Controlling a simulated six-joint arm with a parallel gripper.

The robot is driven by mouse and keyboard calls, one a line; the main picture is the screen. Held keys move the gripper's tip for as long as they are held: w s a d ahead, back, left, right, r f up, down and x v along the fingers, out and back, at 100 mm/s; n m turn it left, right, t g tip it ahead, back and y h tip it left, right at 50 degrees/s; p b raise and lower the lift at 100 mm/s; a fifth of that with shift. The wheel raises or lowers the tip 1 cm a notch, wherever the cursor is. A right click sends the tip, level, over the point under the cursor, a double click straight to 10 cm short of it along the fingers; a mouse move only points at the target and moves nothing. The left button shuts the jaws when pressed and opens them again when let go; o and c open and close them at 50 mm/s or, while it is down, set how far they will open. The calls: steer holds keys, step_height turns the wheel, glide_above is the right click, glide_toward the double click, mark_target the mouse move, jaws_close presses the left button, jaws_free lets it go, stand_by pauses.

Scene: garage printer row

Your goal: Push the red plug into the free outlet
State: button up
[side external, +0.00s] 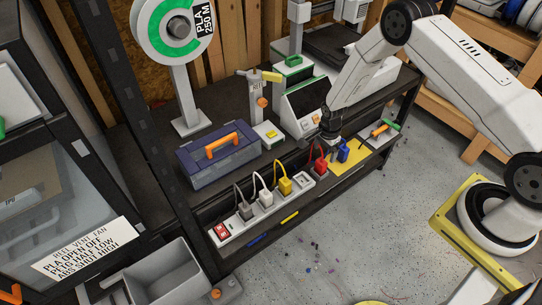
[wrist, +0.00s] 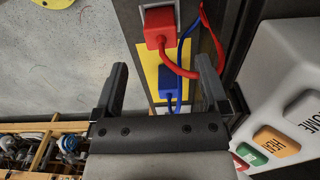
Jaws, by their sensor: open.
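The red plug (side external: 321,166) with its red cord is at the right end of the white power strip (side external: 236,228), beside an empty outlet (side external: 304,180). In the wrist view the red plug (wrist: 158,28) overlaps a pale grey square piece; I cannot tell whether it sits on it or in front of it. My gripper (side external: 331,141) is above the mat near the red and blue plugs. In the wrist view my gripper (wrist: 161,66) is open and empty, its fingers apart, with the red plug beyond the fingertips.
A blue plug (side external: 343,153) lies on the yellow mat (side external: 349,160) close to the red one. Grey (side external: 245,211), white (side external: 266,198) and yellow plugs (side external: 284,186) fill other outlets. A toolbox (side external: 217,155) and a printer (side external: 300,105) stand behind.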

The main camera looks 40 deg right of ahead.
mark_target(322, 161)
steer(key=shift+f, duration=1.25)
steer(key=shift+w+f, duration=0.1)
steer(key=shift+f, duration=2.5)
jaws_close()
